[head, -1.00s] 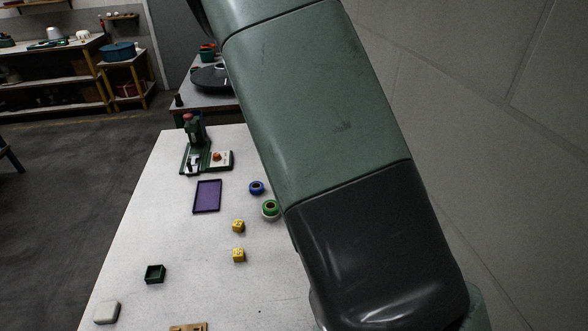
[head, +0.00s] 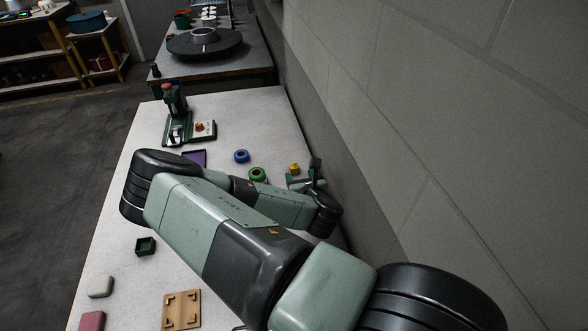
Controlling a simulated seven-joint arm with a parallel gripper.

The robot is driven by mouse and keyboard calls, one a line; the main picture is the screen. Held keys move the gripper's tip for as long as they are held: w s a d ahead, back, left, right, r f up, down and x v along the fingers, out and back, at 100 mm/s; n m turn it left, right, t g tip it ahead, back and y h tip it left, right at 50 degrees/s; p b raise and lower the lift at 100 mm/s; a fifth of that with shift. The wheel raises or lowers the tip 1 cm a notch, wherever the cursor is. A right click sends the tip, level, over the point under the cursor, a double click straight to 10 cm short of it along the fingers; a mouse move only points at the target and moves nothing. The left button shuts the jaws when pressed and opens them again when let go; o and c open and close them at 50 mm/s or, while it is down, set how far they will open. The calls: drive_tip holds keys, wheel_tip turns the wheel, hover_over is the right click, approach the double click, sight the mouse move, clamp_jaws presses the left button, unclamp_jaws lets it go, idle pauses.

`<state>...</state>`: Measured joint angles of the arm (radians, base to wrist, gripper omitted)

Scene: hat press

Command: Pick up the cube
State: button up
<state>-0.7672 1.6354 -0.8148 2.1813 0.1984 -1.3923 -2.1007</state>
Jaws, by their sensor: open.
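A small yellow block (head: 294,168), which looks like a cube, is at the right side of the white table in the head view. My gripper (head: 304,177) is open close beside it, at the far end of my arm. I cannot tell whether the block is between the fingers or touching them. My arm crosses the table and hides the area where two yellow cubes showed earlier.
Left of the gripper are a green ring (head: 258,174) and a blue ring (head: 241,156). A purple tray (head: 194,158) is partly hidden by my arm. A small press (head: 174,103) stands at the back. A dark green box (head: 146,246) and wooden plate (head: 182,310) lie in front. A wall borders the right.

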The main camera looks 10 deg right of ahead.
sight(295, 168)
drive_tip(key=x, duration=0.9)
drive_tip(key=shift+w+f, duration=0.2)
drive_tip(key=shift+f, duration=0.15)
drive_tip(key=c, duration=1)
